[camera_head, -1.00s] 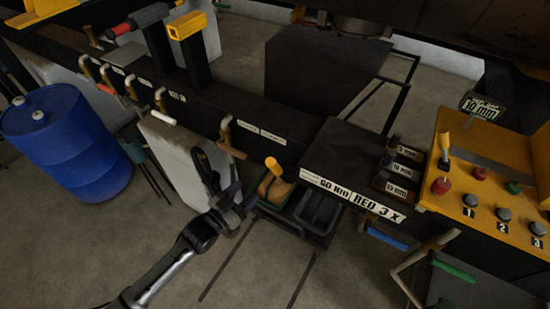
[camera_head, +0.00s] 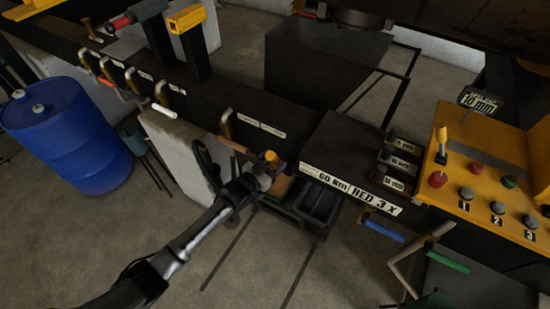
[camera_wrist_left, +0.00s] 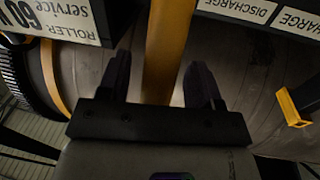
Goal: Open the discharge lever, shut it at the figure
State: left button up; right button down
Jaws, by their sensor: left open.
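A yellow-orange lever bar (camera_wrist_left: 166,50) runs down between the two open fingers of my left gripper (camera_wrist_left: 158,85) in the left wrist view. I cannot tell whether the fingers touch it. A white label reading DISCHARGE (camera_wrist_left: 238,8) is at the top, right of the bar. In the head view my left gripper (camera_head: 266,172) is at the front of the black beam, beside a yellow-orange handle tip (camera_head: 270,156). My arm and gripper hide the lower part of that handle. A brass lever with a wooden grip (camera_head: 230,143) stands just left of it. My right gripper is not in view.
Black bins (camera_head: 318,226) hang below the beam, right of the gripper. A yellow button panel (camera_head: 505,195) and a 10 min sign (camera_head: 481,101) are at the right. A blue barrel (camera_head: 72,140) stands at the left.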

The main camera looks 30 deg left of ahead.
pick_arm(q)
jog(key=shift+w+d, duration=0.15)
jog(key=shift+w, duration=0.35)
grip_shut()
dwell(0.3)
